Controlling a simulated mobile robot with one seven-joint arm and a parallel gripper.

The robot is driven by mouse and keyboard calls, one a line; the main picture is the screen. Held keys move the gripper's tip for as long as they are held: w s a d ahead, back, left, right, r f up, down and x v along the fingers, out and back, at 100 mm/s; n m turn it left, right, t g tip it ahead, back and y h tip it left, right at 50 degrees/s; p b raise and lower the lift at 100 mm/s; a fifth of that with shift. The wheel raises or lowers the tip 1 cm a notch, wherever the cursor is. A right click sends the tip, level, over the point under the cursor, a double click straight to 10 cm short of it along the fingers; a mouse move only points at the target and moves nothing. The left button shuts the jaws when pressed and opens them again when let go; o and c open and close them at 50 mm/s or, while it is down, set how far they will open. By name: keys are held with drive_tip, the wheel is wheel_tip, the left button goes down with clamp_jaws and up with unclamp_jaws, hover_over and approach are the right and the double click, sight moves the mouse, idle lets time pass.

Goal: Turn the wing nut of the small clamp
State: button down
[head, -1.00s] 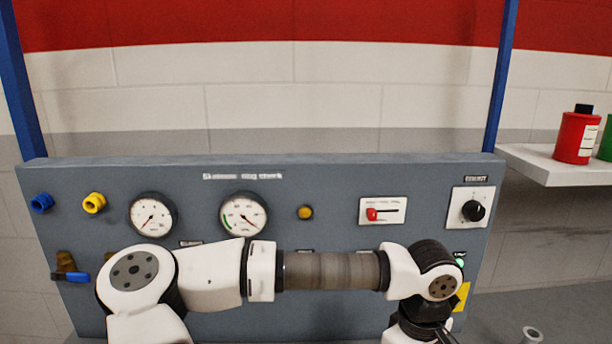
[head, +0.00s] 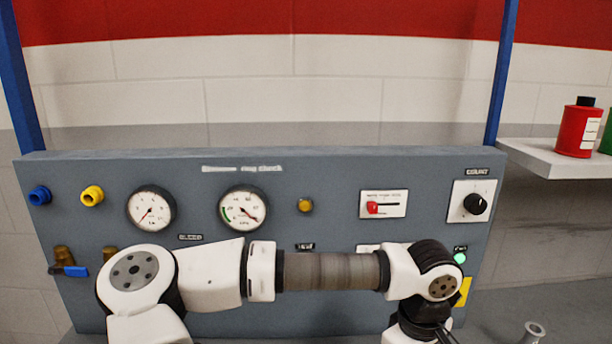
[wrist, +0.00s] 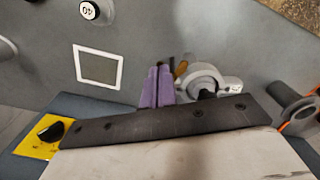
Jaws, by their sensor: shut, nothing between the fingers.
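In the wrist view, my gripper (wrist: 158,72) shows as two purple fingers side by side, shut with nothing between them. Just right of the fingers is a light grey ring-shaped fitting (wrist: 204,74) with a pale tab, which looks like the small clamp. A small brown-orange piece (wrist: 181,68) shows between the fingers and the ring; I cannot tell whether it is the wing nut. My dark gripper body hides the ring's lower part. Whether the fingers touch anything is unclear. In the head view, fingers and clamp are out of sight.
A grey panel (head: 330,185) carries gauges (head: 243,208), a red slider (head: 373,208) and a black knob (head: 474,204). A shelf (head: 540,160) at right holds a red bottle (head: 578,130). A dark cylindrical handle or pipe (wrist: 292,105) lies right in the wrist view.

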drive_tip(key=shift+f, duration=0.25)
wheel_tip(320, 180, up, 8)
drive_tip(key=p, duration=0.4)
idle(0.6)
